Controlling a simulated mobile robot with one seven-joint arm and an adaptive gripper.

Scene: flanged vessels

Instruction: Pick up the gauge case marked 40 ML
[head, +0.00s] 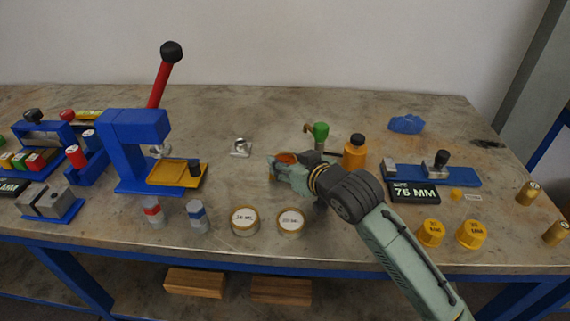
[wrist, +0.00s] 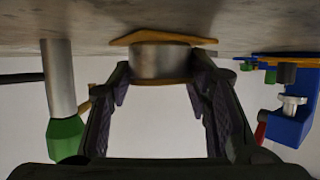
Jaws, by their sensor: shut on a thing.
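My gripper (head: 273,169) reaches over the middle of the table. In the wrist view my gripper (wrist: 160,85) is shut on a round case (wrist: 160,62) with grey metal sides and a tan rim, between its two fingers. A flat tan piece (wrist: 163,38) shows at the case's far side, against the tabletop. In the head view an orange-brown round top (head: 287,158) shows at the fingers. No marking on the held case can be read. Two brass-rimmed round cases with white faces, a left one (head: 244,221) and a right one (head: 290,222), stand near the front edge; their small print is unclear.
A blue press (head: 135,150) with a red lever stands left. A green-topped valve (head: 320,132) and an orange bottle (head: 355,152) stand close behind my gripper. A black 75 MM block (head: 413,192) and yellow caps (head: 431,233) (head: 471,233) lie right of my arm.

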